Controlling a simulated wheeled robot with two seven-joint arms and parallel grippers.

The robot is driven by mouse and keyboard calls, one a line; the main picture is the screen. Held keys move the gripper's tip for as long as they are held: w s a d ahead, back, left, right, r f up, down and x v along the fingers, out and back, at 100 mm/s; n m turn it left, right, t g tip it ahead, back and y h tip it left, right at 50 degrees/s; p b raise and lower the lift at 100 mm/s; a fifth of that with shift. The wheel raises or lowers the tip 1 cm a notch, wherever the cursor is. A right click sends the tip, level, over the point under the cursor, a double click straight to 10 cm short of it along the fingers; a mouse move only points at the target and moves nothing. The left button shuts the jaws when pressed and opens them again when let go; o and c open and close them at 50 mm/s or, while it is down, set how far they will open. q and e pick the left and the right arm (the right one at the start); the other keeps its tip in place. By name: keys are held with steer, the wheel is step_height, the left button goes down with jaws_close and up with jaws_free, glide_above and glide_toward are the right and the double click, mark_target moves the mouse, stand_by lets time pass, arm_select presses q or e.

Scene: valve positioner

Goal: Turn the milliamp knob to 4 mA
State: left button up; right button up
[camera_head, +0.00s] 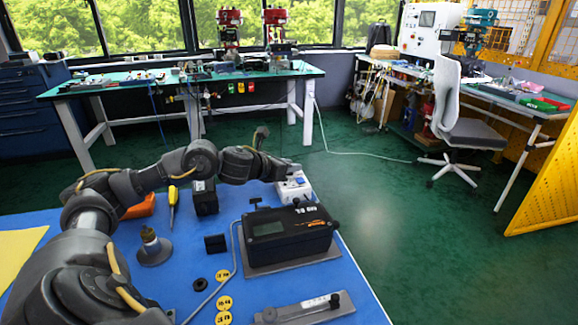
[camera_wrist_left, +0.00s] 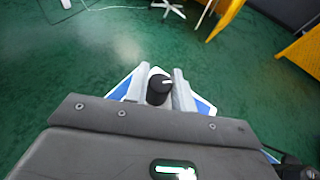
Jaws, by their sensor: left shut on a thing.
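The milliamp knob (camera_wrist_left: 157,89) is black and round with a pale mark on its edge. It sits between the two light grey fingers of my left gripper (camera_wrist_left: 160,85) in the left wrist view, and the gripper is shut on it. In the head view my left arm reaches over the table, and the gripper (camera_head: 289,168) is at a small white and blue box (camera_head: 295,190) near the table's far right edge. The knob is hidden there. I cannot read a scale around the knob. My right gripper is not in view.
A dark positioner box (camera_head: 286,232) with a display stands just in front of the white box. Yellow discs (camera_head: 224,303), a cylinder on a round base (camera_head: 154,247) and a yellow screwdriver (camera_head: 172,205) are on the blue table (camera_head: 185,285). Green floor lies beyond its right edge.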

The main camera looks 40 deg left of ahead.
arm_select(q)
steer(key=shift+d+r+n+y+p, duration=0.1)
steer(key=shift+n+y+p, duration=0.4)
steer(key=shift+n+y, duration=1)
steer(key=shift+y, duration=0.3)
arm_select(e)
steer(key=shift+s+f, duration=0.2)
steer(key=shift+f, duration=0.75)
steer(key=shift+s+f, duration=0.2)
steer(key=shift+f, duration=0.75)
arm_select(q)
steer(key=o, duration=0.7)
steer(key=shift+p, duration=0.3)
steer(key=shift+s+r, duration=0.1)
steer(key=shift+s, duration=0.2)
steer(key=p+v, duration=0.3)
steer(key=v, duration=0.7)
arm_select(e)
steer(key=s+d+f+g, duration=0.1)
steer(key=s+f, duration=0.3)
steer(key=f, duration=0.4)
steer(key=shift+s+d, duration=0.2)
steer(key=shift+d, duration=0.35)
